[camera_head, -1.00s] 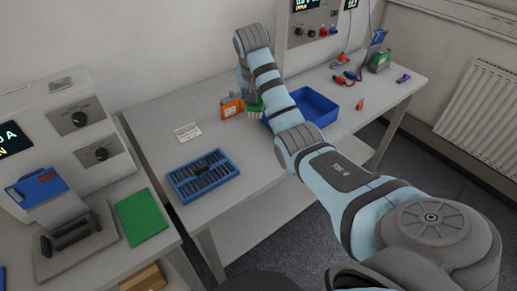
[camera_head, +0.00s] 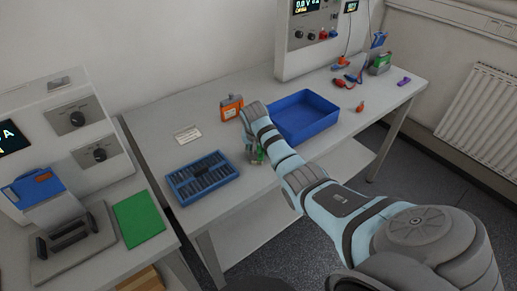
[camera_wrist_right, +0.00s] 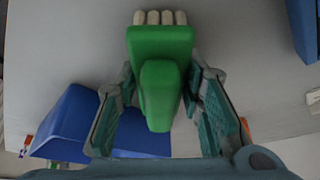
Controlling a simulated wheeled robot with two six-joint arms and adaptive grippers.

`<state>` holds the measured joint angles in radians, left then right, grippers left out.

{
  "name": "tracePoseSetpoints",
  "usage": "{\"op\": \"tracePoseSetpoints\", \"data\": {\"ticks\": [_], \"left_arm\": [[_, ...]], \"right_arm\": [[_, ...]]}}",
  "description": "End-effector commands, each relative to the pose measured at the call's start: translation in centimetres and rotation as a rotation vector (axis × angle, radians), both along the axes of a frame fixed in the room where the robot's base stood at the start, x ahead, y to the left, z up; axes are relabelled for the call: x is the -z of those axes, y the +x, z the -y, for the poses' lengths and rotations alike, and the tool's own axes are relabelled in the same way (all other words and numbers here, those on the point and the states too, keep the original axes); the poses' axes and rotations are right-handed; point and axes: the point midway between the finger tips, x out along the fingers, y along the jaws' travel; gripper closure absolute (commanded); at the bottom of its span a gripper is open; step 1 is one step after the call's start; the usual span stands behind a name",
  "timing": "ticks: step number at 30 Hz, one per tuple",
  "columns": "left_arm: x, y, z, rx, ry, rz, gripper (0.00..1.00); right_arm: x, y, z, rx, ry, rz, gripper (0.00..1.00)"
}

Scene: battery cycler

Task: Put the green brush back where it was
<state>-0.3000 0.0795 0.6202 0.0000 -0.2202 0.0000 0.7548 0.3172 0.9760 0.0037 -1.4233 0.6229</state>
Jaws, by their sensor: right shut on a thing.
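The green brush (camera_wrist_right: 160,60) fills the middle of the right wrist view, with a row of pale bristle tufts along its top edge. My right gripper (camera_wrist_right: 160,115) is shut on its handle, one finger on each side. In the head view my right gripper (camera_head: 255,155) is over the front part of the grey table, between the blue slotted rack and the blue tray. Only a little green of the brush (camera_head: 258,158) shows there, and the arm hides the rest. My left gripper is not in view.
The blue slotted rack (camera_head: 203,178) is left of my gripper, and a white label card (camera_head: 187,133) lies behind it. A green mat (camera_head: 138,218) lies on the left bench.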

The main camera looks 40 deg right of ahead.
Motion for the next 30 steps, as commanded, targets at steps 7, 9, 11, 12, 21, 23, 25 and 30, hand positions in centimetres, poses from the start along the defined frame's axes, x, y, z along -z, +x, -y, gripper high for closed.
{"op": "tracePoseSetpoints", "data": {"ticks": [7,9,11,12,21,23,25,30], "left_arm": [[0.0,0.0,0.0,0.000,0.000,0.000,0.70],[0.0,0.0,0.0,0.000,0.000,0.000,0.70],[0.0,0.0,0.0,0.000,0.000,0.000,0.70],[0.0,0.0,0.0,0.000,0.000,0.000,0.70],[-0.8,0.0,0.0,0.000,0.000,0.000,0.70],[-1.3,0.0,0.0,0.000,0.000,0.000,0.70],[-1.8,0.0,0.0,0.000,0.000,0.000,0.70],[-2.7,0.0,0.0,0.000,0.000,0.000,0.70]], "right_arm": [[0.1,0.0,0.0,0.000,0.000,0.000,0.46],[0.0,0.0,0.0,0.000,0.000,0.000,0.45],[0.0,0.0,0.0,0.000,0.000,0.000,0.45],[0.0,0.0,0.0,0.000,0.000,0.000,0.45],[-1.6,-0.3,-0.4,-0.001,0.000,0.003,0.45],[-2.9,-0.6,-0.7,-0.001,0.000,0.004,0.45],[-4.5,-1.1,-1.2,-0.002,0.000,0.005,0.45],[-8.8,-2.3,-2.5,-0.002,0.000,0.005,0.45]]}}
